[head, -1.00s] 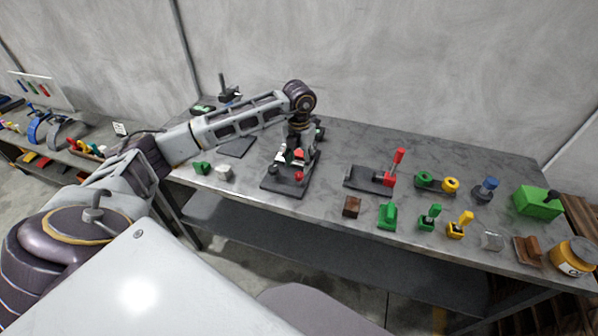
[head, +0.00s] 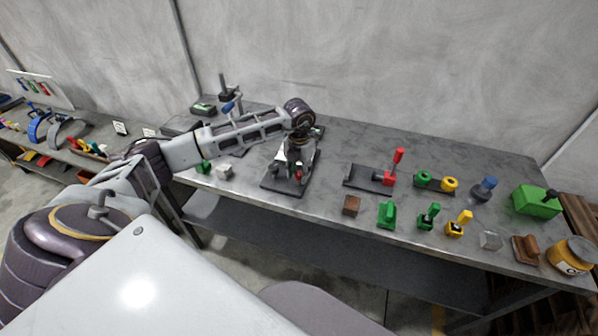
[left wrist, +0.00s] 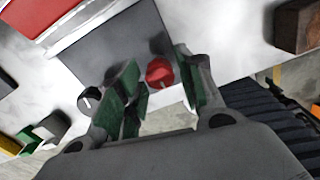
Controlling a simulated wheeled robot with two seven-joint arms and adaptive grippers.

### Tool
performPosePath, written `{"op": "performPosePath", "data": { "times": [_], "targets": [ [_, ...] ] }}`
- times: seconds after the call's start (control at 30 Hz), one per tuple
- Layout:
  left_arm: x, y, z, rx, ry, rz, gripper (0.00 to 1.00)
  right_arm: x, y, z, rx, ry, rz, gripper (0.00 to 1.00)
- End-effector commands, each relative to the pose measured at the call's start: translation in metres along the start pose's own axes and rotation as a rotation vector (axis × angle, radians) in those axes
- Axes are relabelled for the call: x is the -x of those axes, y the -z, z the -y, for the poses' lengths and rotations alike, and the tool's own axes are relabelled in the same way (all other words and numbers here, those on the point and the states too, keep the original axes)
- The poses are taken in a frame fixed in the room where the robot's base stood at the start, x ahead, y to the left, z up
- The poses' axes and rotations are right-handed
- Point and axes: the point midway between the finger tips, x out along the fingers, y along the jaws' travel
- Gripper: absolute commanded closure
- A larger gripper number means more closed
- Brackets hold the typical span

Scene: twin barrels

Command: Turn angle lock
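The device on the dark base plate (head: 272,184) stands near the front edge of the bench. A red knob (left wrist: 159,72) on the plate (left wrist: 118,45) shows in the left wrist view, and a black knob with a white mark (left wrist: 89,98) lies left of it. My left gripper (head: 296,178) is lowered over the device and hides much of it in the head view. In the left wrist view the left gripper (left wrist: 162,92) is open, with the red knob visible between its green-padded fingers; contact cannot be told. My right gripper is not in view.
Right of the device are a red-handled lever (head: 397,165), a brown block (head: 351,205) and several green and yellow parts. A green block (head: 203,167) and a pale block (head: 224,171) lie to the left. Bare bench lies between the device and the lever.

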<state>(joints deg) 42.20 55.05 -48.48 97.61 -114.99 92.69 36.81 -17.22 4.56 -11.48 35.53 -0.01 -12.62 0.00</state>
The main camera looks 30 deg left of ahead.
Motion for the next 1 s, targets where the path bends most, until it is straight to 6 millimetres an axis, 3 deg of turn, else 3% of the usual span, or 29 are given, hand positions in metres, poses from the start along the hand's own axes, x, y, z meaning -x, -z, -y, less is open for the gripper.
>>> {"op": "performPosePath", "data": {
  "times": [0.03,0.23,0.67,1.0],
  "targets": [
    [0.0001,0.0000,0.0000,0.000,0.000,0.000,0.73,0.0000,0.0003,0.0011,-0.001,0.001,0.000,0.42],
    [0.0002,0.0000,0.0000,0.000,0.000,0.000,0.97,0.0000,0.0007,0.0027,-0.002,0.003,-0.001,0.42],
    [0.0001,0.0000,0.0000,0.057,0.000,0.000,0.97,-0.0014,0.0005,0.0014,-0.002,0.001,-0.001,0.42],
    [-0.0001,-0.0001,0.0002,0.243,0.000,0.000,0.97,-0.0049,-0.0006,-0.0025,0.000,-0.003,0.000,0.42]
  ]
}}
